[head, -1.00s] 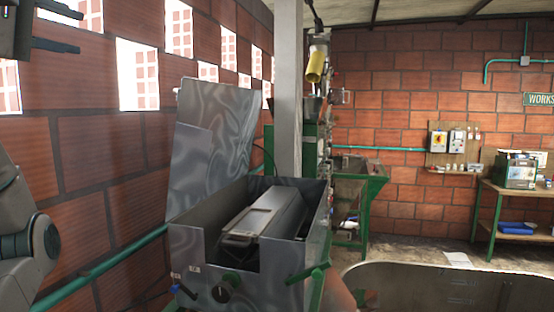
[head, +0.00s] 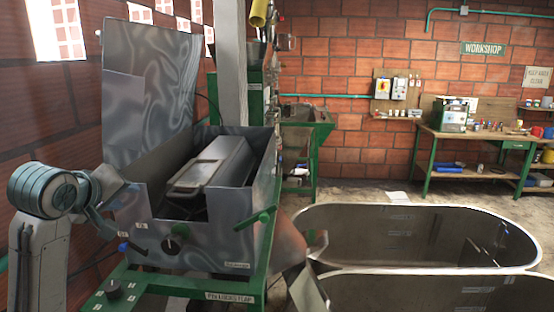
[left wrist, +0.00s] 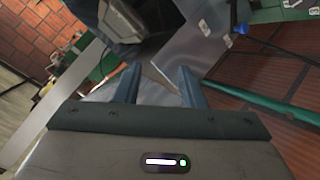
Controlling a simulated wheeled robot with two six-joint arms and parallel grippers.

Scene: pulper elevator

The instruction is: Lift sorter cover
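The sorter is an open-topped grey metal box (head: 222,236) on a green frame. A long grey cover (head: 215,160) with a flat raised front end lies inside it, slightly tilted. A large thin metal panel (head: 150,85) stands upright at the box's back left side. My left gripper (head: 112,195) is at the box's left front corner, partly hard to make out against the metal. In the left wrist view its fingers (left wrist: 158,80) are apart with nothing held between them. Grey sheet metal and a dark part show beyond the fingertips. My right gripper is not in view.
A blue knob (head: 123,247), a black knob (head: 169,244) and a green lever (head: 255,218) stick out from the box front. A grey post (head: 232,65) stands behind it. Large metal tanks (head: 420,240) are at the right. A brick wall borders the left.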

